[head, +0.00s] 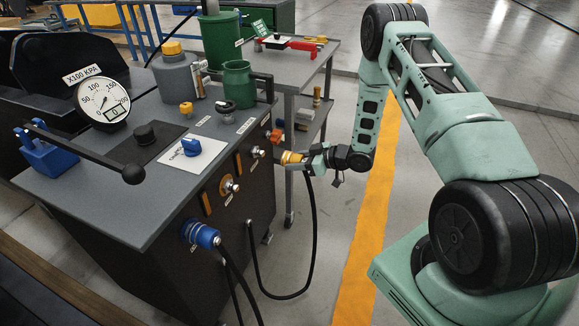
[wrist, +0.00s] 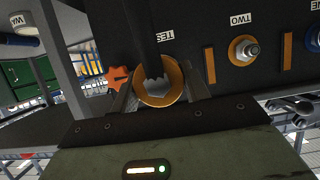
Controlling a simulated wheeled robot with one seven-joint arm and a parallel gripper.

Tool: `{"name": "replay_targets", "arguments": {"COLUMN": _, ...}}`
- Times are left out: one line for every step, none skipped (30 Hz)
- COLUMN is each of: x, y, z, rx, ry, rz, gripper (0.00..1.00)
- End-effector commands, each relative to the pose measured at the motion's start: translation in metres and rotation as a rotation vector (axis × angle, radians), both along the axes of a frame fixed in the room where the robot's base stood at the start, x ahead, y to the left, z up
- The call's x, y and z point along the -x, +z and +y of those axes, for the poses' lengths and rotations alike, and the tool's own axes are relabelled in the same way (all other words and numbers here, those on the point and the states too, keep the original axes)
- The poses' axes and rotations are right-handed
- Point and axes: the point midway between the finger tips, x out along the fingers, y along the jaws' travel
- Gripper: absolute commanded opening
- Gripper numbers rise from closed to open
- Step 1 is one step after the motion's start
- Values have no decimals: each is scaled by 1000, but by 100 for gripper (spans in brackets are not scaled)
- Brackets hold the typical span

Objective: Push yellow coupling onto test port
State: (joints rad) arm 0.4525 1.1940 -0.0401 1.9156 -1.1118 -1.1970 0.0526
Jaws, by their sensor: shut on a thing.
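The yellow coupling (head: 291,158) is held in my gripper (head: 316,159), just off the cart's right side panel. In the wrist view the coupling (wrist: 173,96) shows as an orange-yellow ring between the two fingers of my gripper (wrist: 158,91). A black hose (head: 314,225) hangs from it and loops back toward the cart. The test port (head: 258,152) shows on the panel left of the coupling, with a small gap seen between them in the head view.
An orange-red knob (head: 276,136) is beside the test port. Port two (wrist: 243,49) is bare. A blue coupling (head: 202,234) sits on the panel's near end. The cart top (head: 110,205) carries a gauge (head: 103,100), a lever and canisters. Open floor lies right of the cart.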

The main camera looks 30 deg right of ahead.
Motion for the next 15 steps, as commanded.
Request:
{"name": "replay_targets", "arguments": {"x": 0, "y": -8, "z": 0, "rx": 1, "ry": 0, "rz": -3, "gripper": 30}}
{"name": "replay_targets", "arguments": {"x": 1, "y": -8, "z": 0, "rx": 1, "ry": 0, "rz": -2, "gripper": 30}}
{"name": "replay_targets", "arguments": {"x": 1, "y": -7, "z": 0, "rx": 1, "ry": 1, "rz": -2, "gripper": 30}}
{"name": "replay_targets", "arguments": {"x": 1, "y": -6, "z": 1, "rx": 1, "ry": 1, "rz": -1, "gripper": 30}}
{"name": "replay_targets", "arguments": {"x": 2, "y": -6, "z": 1, "rx": 0, "ry": 1, "rz": 0, "gripper": 30}}
{"name": "replay_targets", "arguments": {"x": 3, "y": -5, "z": 1, "rx": 1, "ry": 2, "rz": -1, "gripper": 30}}
{"name": "replay_targets", "arguments": {"x": 3, "y": -4, "z": 1, "rx": 1, "ry": 2, "rz": -1, "gripper": 30}}
{"name": "replay_targets", "arguments": {"x": 3, "y": -3, "z": 2, "rx": 2, "ry": 2, "rz": 0, "gripper": 30}}
{"name": "replay_targets", "arguments": {"x": 4, "y": -3, "z": 2, "rx": 2, "ry": 2, "rz": 0, "gripper": 30}}
{"name": "replay_targets", "arguments": {"x": 4, "y": -2, "z": 2, "rx": 1, "ry": 3, "rz": 0, "gripper": 30}}
{"name": "replay_targets", "arguments": {"x": 4, "y": -2, "z": 2, "rx": 1, "ry": 2, "rz": 1, "gripper": 30}}
{"name": "replay_targets", "arguments": {"x": 4, "y": -1, "z": 2, "rx": 1, "ry": 2, "rz": 1, "gripper": 30}}
{"name": "replay_targets", "arguments": {"x": 4, "y": 0, "z": 2, "rx": 1, "ry": 2, "rz": 1, "gripper": 30}}
{"name": "replay_targets", "arguments": {"x": 4, "y": 0, "z": 2, "rx": 1, "ry": 2, "rz": 1, "gripper": 30}}
{"name": "replay_targets", "arguments": {"x": 4, "y": 0, "z": 2, "rx": 1, "ry": 2, "rz": 1, "gripper": 30}}
